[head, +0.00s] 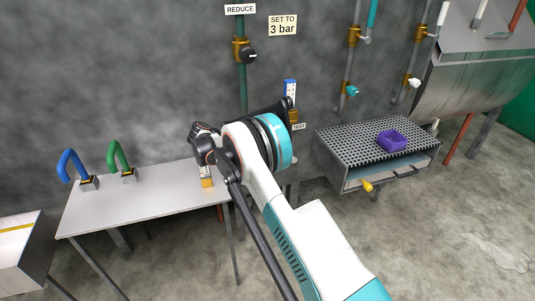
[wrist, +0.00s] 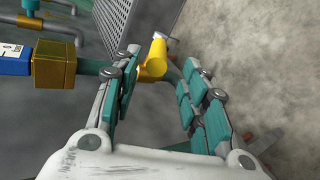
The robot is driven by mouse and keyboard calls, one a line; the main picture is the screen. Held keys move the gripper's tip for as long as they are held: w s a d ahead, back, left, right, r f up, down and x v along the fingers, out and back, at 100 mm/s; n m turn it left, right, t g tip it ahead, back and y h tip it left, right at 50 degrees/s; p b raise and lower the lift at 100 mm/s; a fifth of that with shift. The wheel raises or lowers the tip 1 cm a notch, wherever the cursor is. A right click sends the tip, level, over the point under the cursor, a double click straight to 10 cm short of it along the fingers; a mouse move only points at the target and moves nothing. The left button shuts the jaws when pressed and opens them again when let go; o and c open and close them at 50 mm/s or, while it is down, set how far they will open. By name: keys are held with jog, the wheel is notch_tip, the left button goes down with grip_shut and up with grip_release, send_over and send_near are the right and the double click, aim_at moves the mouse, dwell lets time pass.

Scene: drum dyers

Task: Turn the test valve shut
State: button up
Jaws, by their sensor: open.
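The TEST label (head: 299,126) is on the wall beside a brass fitting (head: 294,116) under a blue-and-white piece (head: 290,88). My arm hides most of the test valve in the head view. In the wrist view the brass fitting (wrist: 54,65) lies left of my gripper (wrist: 160,85), with a teal pipe running from it behind the left finger. My gripper is open. A yellow cylindrical part (wrist: 152,60) shows between its fingertips. I cannot tell whether it is the valve's handle or the tray's tap behind, nor whether a finger touches it.
A perforated tray (head: 350,146) with a purple box (head: 391,140) and a yellow tap (head: 367,186) stands right. A table (head: 145,200) with blue and green handles is left. The REDUCE valve (head: 249,56) is above; a "SET TO 3 bar" sign (head: 282,25) hangs beside it.

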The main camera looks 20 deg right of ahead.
jog(key=v, duration=0.7)
jog(key=shift+a, duration=0.1)
